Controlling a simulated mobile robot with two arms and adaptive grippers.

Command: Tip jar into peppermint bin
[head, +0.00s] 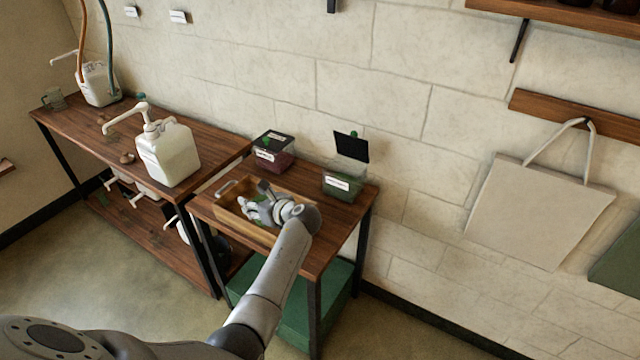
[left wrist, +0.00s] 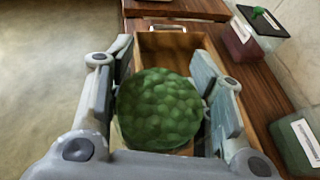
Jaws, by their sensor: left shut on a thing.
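My left gripper (head: 262,209) is low over the wooden tray on the small table. In the left wrist view its two fingers (left wrist: 160,100) stand on either side of a round, bumpy green mass (left wrist: 160,108), and they are shut on it. This looks like the jar seen from above, filled with green leaves; its walls cannot be made out. In the head view the gripper mostly hides it. A clear bin with green contents (head: 342,186) and a white label stands to the right, its dark lid (head: 351,147) raised. The label is too small to read. My right gripper is not in view.
A bin with dark red contents (head: 272,158) and a dark top stands behind the wooden tray (head: 229,207). White pump containers (head: 168,152) stand on the longer table to the left. The wall is close behind the bins.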

